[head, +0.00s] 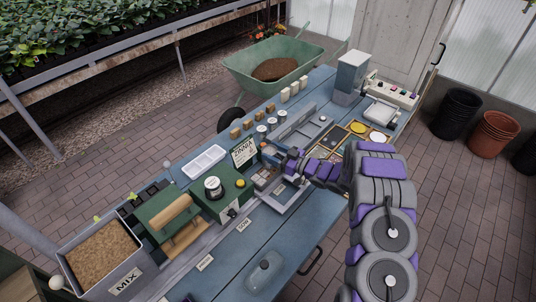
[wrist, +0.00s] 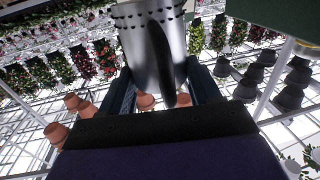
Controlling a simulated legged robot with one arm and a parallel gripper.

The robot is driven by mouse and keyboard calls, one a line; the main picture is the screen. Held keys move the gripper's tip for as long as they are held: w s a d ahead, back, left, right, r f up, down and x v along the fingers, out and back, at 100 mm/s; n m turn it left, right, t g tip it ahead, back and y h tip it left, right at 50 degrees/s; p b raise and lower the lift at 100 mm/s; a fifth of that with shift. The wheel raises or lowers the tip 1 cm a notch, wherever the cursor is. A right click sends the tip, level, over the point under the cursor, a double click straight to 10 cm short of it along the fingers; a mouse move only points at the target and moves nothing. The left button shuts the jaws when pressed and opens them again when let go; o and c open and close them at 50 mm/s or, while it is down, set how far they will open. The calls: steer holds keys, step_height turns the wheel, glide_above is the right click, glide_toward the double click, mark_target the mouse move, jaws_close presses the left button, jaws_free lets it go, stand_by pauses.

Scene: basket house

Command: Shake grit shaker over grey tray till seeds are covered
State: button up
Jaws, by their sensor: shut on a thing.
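In the wrist view, the dark fingers of my gripper (wrist: 164,85) are closed around a silver metal shaker (wrist: 140,52) with rows of dark holes near its upper edge and a dark curved handle. In the head view, my gripper (head: 278,168) is over the middle of the blue bench; the shaker is too small there to make out clearly. A grey tray (head: 283,208) lies on the bench just below the gripper, partly hidden by my arm. Seeds and grit in it cannot be made out.
A green box (head: 238,190), a green press with a wooden roller (head: 172,213) and a MIX bin (head: 130,272) stand left of the gripper. A white tray (head: 203,158) and a seed card (head: 243,151) are behind. The front bench top (head: 290,235) is mostly clear.

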steer(key=shift+w+d+p, duration=0.55)
steer(key=shift+w+d, duration=0.15)
steer(key=shift+w, duration=0.05)
steer(key=shift+s+a, duration=0.15)
steer(key=shift+a, duration=0.25)
steer(key=shift+s+a, duration=0.9)
steer(key=shift+a, duration=0.1)
steer(key=w+d, duration=0.5)
steer(key=shift+w+d, duration=0.3)
steer(key=shift+d, duration=0.05)
stand_by(2.6)
steer(key=shift+d+r, duration=0.1)
